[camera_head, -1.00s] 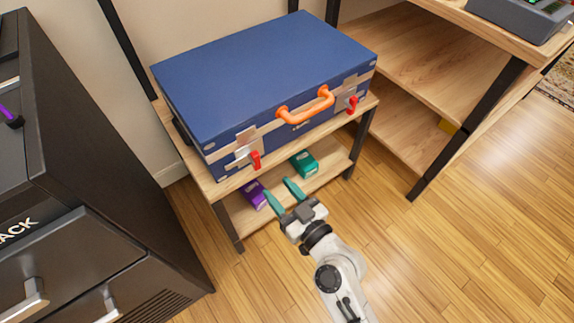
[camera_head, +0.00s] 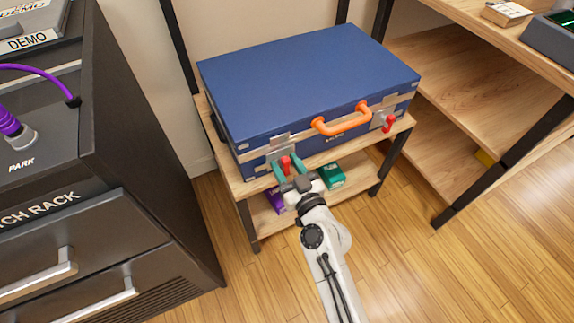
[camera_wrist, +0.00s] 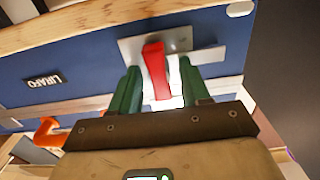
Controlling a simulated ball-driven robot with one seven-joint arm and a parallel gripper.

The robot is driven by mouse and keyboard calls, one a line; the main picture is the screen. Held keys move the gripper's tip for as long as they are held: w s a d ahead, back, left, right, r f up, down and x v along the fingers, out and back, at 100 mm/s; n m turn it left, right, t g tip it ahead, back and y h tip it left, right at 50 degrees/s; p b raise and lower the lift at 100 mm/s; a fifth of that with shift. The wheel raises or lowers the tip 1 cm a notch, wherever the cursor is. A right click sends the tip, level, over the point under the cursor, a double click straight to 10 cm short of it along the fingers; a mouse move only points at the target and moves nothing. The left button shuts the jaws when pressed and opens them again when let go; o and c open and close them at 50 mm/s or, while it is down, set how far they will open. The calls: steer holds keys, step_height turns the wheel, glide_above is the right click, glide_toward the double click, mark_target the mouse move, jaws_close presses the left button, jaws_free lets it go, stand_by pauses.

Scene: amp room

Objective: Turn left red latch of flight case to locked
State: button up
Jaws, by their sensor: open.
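The blue flight case (camera_head: 305,90) lies closed on a wooden shelf, with an orange handle (camera_head: 341,121) on its front. Its left red latch (camera_head: 286,164) is on the front face, and it also shows in the wrist view (camera_wrist: 156,70) on a metal plate. My gripper (camera_head: 287,168) is open at this latch. In the wrist view its green fingers (camera_wrist: 160,88) stand on either side of the red lever. I cannot tell whether they touch it. The right red latch (camera_head: 389,123) is on the other side of the handle.
A purple box (camera_head: 275,200) and a green box (camera_head: 330,176) sit on the lower shelf below the case. A dark rack with drawers (camera_head: 100,235) stands at left. A wooden shelf unit (camera_head: 440,75) stands at right. The floor in front is clear.

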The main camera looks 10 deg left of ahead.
jaws_close()
stand_by(0.4)
